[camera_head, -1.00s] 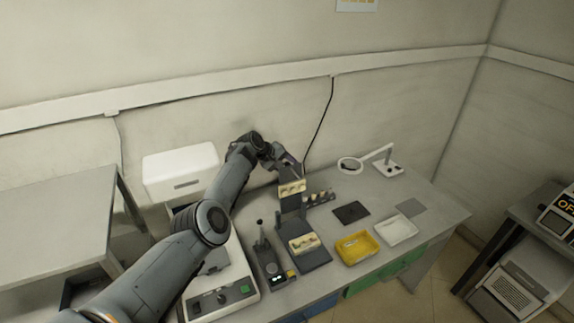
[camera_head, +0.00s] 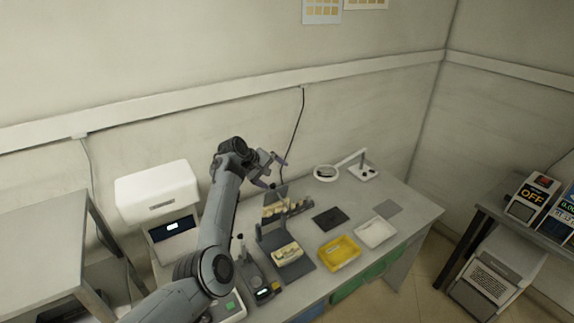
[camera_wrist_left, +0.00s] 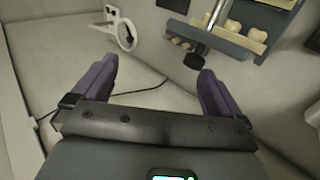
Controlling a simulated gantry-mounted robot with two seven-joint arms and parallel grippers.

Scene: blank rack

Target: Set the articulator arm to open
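The articulator stands on the bench with its dark base (camera_head: 296,268) flat and a cream dental cast (camera_head: 287,253) on it. Its upper arm (camera_head: 271,240) is raised away from the lower cast, with the upper part standing up behind it; the exact angle is hard to tell. My left gripper (camera_head: 275,173) is open and empty, above and behind the articulator, apart from it. In the left wrist view the two purple fingers (camera_wrist_left: 157,72) are spread with nothing between them. Cream teeth (camera_wrist_left: 230,27) and dark articulator parts show beyond the right finger. My right gripper is not in view.
A yellow tray (camera_head: 339,262), a white tray (camera_head: 389,240) and a dark mat (camera_head: 328,219) lie right of the articulator. A ring magnifier (camera_head: 326,173) stands at the back. A white-lidded machine (camera_head: 156,190) is at left. A small dark device (camera_head: 255,276) sits beside the articulator.

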